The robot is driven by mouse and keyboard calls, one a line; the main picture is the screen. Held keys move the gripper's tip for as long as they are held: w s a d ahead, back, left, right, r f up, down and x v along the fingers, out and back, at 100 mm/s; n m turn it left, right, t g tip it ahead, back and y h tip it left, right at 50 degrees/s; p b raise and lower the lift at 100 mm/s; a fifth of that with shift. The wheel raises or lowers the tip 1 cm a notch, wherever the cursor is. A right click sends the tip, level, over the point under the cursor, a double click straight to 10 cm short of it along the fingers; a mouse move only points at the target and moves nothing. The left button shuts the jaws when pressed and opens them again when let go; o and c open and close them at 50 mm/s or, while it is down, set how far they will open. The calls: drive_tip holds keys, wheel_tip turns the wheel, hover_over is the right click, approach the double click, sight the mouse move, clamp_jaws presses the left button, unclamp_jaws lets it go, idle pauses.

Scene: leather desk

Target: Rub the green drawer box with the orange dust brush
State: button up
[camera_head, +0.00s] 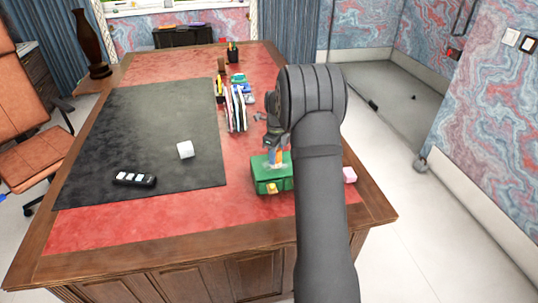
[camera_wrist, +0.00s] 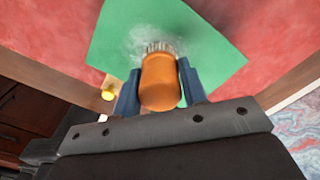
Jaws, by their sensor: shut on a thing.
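The green drawer box (camera_head: 271,178) sits on the red leather near the front right of the desk, with a yellow knob on its front. Its green top (camera_wrist: 110,35) fills the upper middle of the wrist view and carries a whitish dusty patch. My gripper (camera_wrist: 160,85) is shut on the orange dust brush (camera_wrist: 160,82), with one blue finger on each side of the handle. The brush is above the box top, bristles toward the dusty patch; they look to be at or very near the surface. In the head view my arm partly covers the box, and the brush (camera_head: 275,156) shows only in part.
A pink block (camera_head: 350,175) lies right of my arm near the desk's right edge. A file rack (camera_head: 235,108) and pen holder (camera_head: 220,90) stand behind the box. A white cube (camera_head: 185,149) and a black remote-like item (camera_head: 134,179) lie on the dark mat, which is otherwise mostly clear.

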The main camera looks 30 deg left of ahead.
drive_tip(key=shift+w+d, duration=2.3)
drive_tip(key=shift+s+a, duration=4.05)
drive_tip(key=shift+w+d, duration=0.3)
drive_tip(key=shift+w, duration=0.2)
drive_tip(key=shift+w+d, duration=0.25)
drive_tip(key=shift+w, duration=0.2)
drive_tip(key=shift+w+d, duration=3.4)
drive_tip(key=shift+s+a, duration=4.15)
wheel_tip(320, 180, up, 8)
drive_tip(key=shift+w+d, duration=0.1)
drive_tip(key=shift+w, duration=0.05)
